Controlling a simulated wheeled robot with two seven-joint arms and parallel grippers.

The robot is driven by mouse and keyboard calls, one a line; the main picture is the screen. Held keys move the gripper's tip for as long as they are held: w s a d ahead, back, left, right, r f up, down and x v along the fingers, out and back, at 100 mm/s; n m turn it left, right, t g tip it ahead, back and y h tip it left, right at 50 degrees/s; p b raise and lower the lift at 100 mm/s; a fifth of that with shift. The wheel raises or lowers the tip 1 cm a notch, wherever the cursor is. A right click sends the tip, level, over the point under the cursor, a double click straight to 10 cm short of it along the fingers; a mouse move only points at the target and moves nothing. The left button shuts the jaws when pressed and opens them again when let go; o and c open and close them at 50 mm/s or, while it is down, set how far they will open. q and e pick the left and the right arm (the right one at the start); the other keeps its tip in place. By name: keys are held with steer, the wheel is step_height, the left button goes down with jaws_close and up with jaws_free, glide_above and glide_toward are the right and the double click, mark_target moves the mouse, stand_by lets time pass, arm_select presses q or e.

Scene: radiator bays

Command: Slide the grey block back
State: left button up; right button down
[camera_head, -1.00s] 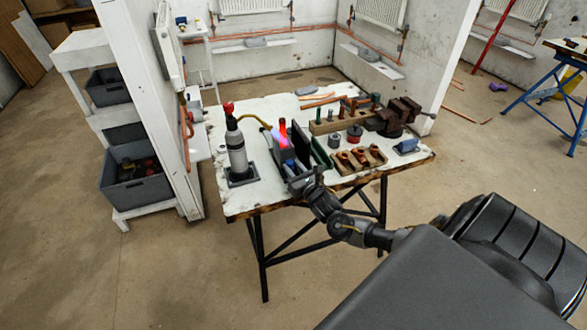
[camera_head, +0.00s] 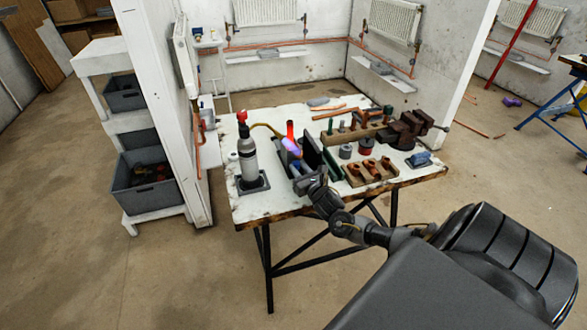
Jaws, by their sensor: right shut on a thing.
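The grey block (camera_head: 298,169) is a small, dark grey piece near the front edge of the worktable (camera_head: 217,213), beside an upright dark panel (camera_head: 312,151). My right gripper (camera_head: 311,183) reaches in from the lower right and is shut at the near side of the block. Its fingertips are small and partly hidden. A violet glow (camera_head: 291,146) and a red upright piece (camera_head: 290,129) show just behind the block. My left gripper is not in view.
A grey bottle with a red top (camera_head: 247,158) stands left of the block. A white partition wall (camera_head: 168,120) rises left of the table.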

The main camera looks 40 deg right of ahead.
steer(key=c, duration=1.1)
jaws_free()
steer(key=shift+c, duration=0.2)
steer(key=b+v, duration=0.1)
steer(key=v, duration=1)
